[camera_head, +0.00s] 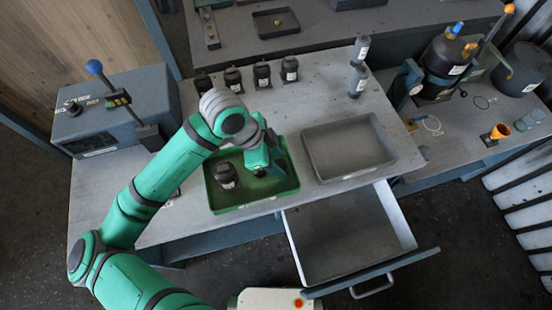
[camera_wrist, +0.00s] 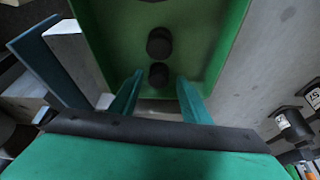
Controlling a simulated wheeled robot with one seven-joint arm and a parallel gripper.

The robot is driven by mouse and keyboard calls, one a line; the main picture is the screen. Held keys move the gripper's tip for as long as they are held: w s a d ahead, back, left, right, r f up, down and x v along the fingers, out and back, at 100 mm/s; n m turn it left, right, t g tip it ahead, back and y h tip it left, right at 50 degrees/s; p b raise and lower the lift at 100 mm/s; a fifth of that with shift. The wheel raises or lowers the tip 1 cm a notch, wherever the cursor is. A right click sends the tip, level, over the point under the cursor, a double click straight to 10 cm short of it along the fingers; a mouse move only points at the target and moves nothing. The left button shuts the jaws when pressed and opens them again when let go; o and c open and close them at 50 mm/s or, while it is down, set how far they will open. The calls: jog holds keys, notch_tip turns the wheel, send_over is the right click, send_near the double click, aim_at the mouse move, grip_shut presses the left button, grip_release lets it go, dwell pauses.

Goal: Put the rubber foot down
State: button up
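The green tray (camera_head: 240,205) lies on the bench; its green floor also fills the upper middle of the wrist view (camera_wrist: 205,30). My gripper (camera_head: 262,168) is over the tray's right part. In the wrist view its two green fingers (camera_wrist: 160,76) are spread apart. A small round black piece (camera_wrist: 158,75), probably the rubber foot, shows between the fingertips with a gap on each side. A second, larger black round thing (camera_wrist: 159,42) shows just beyond it. A black labelled part (camera_head: 224,175) stands in the tray's left part. How high the fingertips are above the tray is hard to tell.
An empty grey tray (camera_head: 348,150) lies right of the green one. An open drawer (camera_head: 350,235) juts out below. Several black labelled parts (camera_head: 261,74) stand in a row behind. A grey machine (camera_head: 105,115) with a blue-knobbed lever is at left.

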jog(key=shift+r, duration=0.2)
jog(key=v, duration=1.1)
jog(key=shift+r, duration=0.45)
jog(key=shift+a, duration=0.15)
